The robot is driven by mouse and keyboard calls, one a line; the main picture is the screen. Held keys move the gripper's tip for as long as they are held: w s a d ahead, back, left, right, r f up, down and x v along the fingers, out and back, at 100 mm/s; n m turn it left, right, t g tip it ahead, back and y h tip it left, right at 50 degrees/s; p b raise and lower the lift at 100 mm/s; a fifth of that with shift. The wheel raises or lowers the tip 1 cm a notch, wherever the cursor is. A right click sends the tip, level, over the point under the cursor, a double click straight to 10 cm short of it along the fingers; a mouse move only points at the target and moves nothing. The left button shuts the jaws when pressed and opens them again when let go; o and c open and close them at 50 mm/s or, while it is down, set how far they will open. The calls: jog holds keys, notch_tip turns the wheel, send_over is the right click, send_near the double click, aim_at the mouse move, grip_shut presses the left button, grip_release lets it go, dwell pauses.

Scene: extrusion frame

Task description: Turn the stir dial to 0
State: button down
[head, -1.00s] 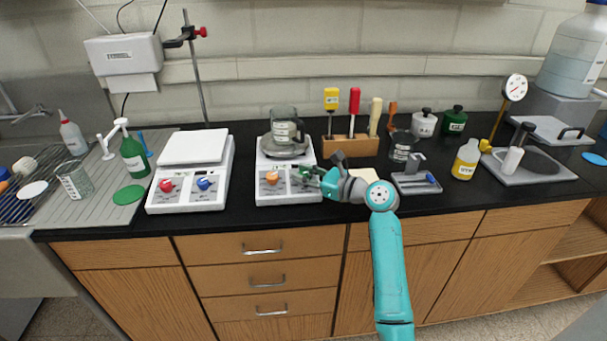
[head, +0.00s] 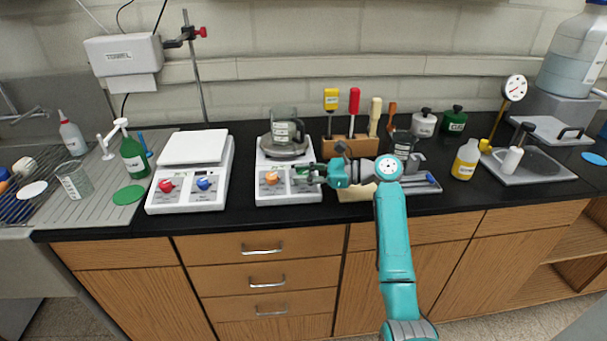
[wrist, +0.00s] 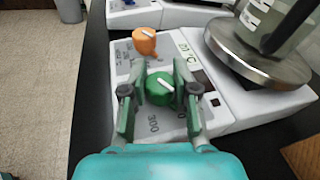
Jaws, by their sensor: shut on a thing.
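The green dial (wrist: 159,88) sits on the front panel of the middle hotplate (wrist: 205,95), with a white pointer line across its top and a printed 300 near it. My gripper (wrist: 158,74) has one finger on each side of the green dial and is shut on it. An orange dial (wrist: 145,41) with its own white line is beside it on the same panel. In the head view my gripper (head: 316,174) reaches the panel from the right and mostly hides the green dial. I cannot read which number the pointer meets.
A glass beaker (head: 284,128) stands on the hotplate's round top plate, close behind the dials. A second white device (head: 190,172) with red and blue dials stands to the left. A wooden tool block (head: 357,146) stands behind my arm. Open floor lies in front.

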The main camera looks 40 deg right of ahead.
jog(key=c, duration=0.9)
grip_release()
jog(key=shift+f, duration=0.1)
jog(key=shift+o, duration=0.2)
jog(key=shift+d, duration=0.1)
jog(key=v, duration=1.2)
jog(key=shift+a, duration=0.2)
